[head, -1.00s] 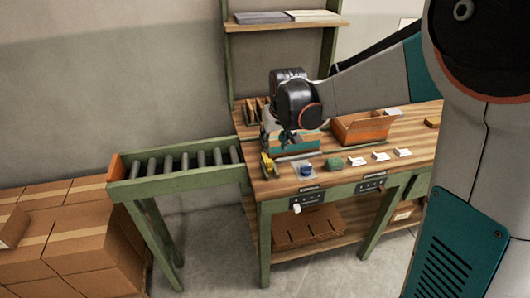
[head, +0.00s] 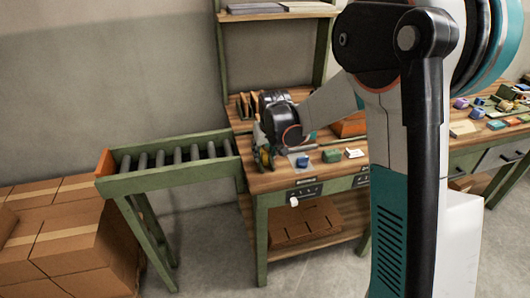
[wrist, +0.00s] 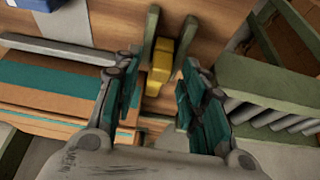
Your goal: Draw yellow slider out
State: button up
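The yellow slider (wrist: 160,66) is a small block in the wrist view, lying between two dark green upright-looking rails (wrist: 150,32) on the wooden bench top (wrist: 112,22). My gripper (wrist: 161,64) is open, with one finger to the left of the slider and one to the right. A gap shows on both sides, so the fingers are not closed on it. In the head view my gripper (head: 263,152) is low over the left end of the bench, and it largely hides the slider there.
The roller conveyor (wrist: 285,108) with its green frame is close on the right in the wrist view. A teal-and-brown box (wrist: 50,82) and a grey bar (wrist: 60,50) lie left. In the head view, a blue piece (head: 302,162) and a green piece (head: 332,156) sit on the bench.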

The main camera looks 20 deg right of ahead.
grip_shut()
jog(key=s, duration=0.5)
jog(key=shift+s+p, duration=0.1)
jog(key=shift+p, duration=0.2)
jog(key=shift+s, duration=0.15)
grip_release()
jog(key=v, duration=1.2)
jog(key=shift+s, duration=0.15)
